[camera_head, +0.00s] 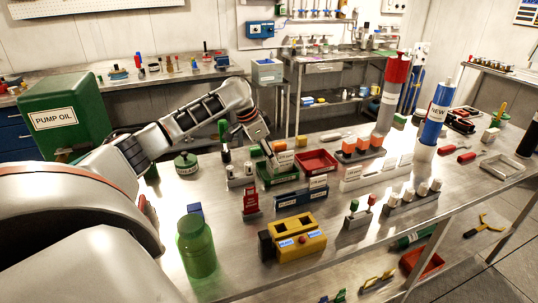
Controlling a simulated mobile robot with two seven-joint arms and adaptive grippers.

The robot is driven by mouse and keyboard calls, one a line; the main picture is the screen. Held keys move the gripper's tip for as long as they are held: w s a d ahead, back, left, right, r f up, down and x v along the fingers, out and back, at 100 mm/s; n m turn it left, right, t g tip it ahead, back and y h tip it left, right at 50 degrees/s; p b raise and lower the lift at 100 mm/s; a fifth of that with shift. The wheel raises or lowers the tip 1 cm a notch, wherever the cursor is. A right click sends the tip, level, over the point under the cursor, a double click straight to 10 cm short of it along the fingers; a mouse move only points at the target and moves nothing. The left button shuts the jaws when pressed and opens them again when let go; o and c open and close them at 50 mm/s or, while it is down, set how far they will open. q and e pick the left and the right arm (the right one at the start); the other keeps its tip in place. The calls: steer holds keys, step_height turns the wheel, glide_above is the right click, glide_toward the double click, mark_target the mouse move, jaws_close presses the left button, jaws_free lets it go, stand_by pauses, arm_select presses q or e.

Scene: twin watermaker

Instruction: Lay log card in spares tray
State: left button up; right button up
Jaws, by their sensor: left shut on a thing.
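My left gripper (270,158) reaches in from the left and points down at the green tray (278,179) in the middle of the bench. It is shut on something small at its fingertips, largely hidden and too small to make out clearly. A white labelled card or plate (284,158) shows right beside the fingertips, above the green tray. I cannot tell whether it is the held log card. A red tray (316,162) lies just right of the green one. The lettering is too small to show which is the spares tray. My right gripper is not in view.
A blue labelled block (300,197) and a yellow box (298,240) stand in front of the trays. A green bottle (197,247) stands at the front left. Tall red-grey (393,92) and blue-white (433,115) cylinders rise at right. Bare bench shows left of the yellow box.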

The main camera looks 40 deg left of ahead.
arm_select(q)
steer(key=shift+p, duration=0.4)
steer(key=o, duration=1)
steer(key=shift+f, duration=0.1)
steer(key=shift+c, duration=0.2)
steer(key=b, duration=0.4)
steer(key=shift+f, duration=0.25)
steer(key=shift+s+a+r, duration=0.1)
steer(key=shift+s+r, duration=0.1)
steer(key=shift+r, duration=0.25)
steer(key=p+v, duration=0.3)
steer(key=v, duration=0.8)
steer(key=shift+r, duration=0.35)
